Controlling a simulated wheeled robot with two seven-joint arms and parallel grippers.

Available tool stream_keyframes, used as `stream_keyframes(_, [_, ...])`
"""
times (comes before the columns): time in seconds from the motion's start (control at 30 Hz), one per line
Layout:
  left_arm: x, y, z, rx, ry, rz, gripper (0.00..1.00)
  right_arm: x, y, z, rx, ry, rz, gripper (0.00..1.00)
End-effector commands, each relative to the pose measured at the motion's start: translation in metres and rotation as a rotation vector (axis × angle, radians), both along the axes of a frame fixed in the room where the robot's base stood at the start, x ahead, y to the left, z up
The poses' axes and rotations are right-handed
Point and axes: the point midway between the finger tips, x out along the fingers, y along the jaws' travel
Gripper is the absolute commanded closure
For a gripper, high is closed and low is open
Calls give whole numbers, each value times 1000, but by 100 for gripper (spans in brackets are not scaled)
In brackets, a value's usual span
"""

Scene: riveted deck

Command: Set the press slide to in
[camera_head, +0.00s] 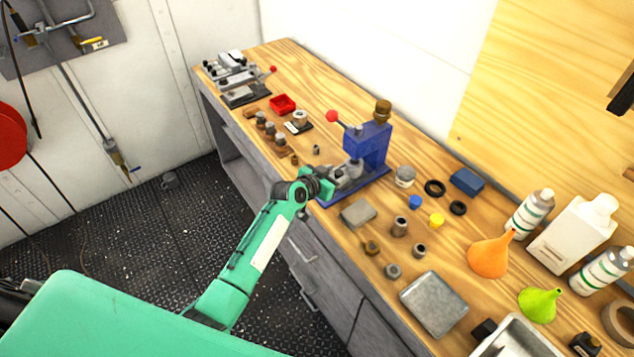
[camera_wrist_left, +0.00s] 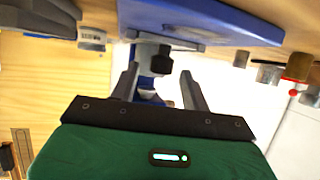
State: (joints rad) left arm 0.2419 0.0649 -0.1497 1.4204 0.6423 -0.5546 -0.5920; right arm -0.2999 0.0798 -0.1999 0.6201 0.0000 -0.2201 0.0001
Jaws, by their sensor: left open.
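The blue press (camera_head: 370,143) stands on the wooden bench, with a red ball (camera_head: 332,116) on its lever and a brass-coloured cap on top. Grey metal parts (camera_head: 349,171) sit low on its blue base. My left gripper (camera_head: 327,186) is at the near edge of that base and partly covers the press's front. In the left wrist view the blue base (camera_wrist_left: 205,20) runs across the top, and a black knob (camera_wrist_left: 162,61) on a grey part shows between the open fingers (camera_wrist_left: 160,85). I cannot tell whether the fingers touch it, nor the slide's position. My right gripper is not seen.
A grey block (camera_head: 358,213), small metal cups and a square metal tin (camera_head: 433,304) lie on the bench right of the press. An orange funnel (camera_head: 491,255) and bottles stand farther right. A red tray (camera_head: 283,104) and a clamp fixture (camera_head: 240,80) are at the far left.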

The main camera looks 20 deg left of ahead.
Motion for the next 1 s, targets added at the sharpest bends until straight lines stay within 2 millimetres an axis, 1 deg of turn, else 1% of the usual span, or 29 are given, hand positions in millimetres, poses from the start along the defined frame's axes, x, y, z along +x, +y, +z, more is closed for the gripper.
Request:
stream_keyframes(0.4, [-58,27,24,3,1,-1,53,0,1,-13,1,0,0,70])
stream_keyframes(0.6, [-84,38,36,3,1,-1,53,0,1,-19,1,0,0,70])
stream_keyframes(0.8, [-99,45,44,1,2,-1,53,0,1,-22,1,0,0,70])
stream_keyframes(1.0, [-102,46,47,0,1,-1,53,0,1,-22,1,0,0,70])
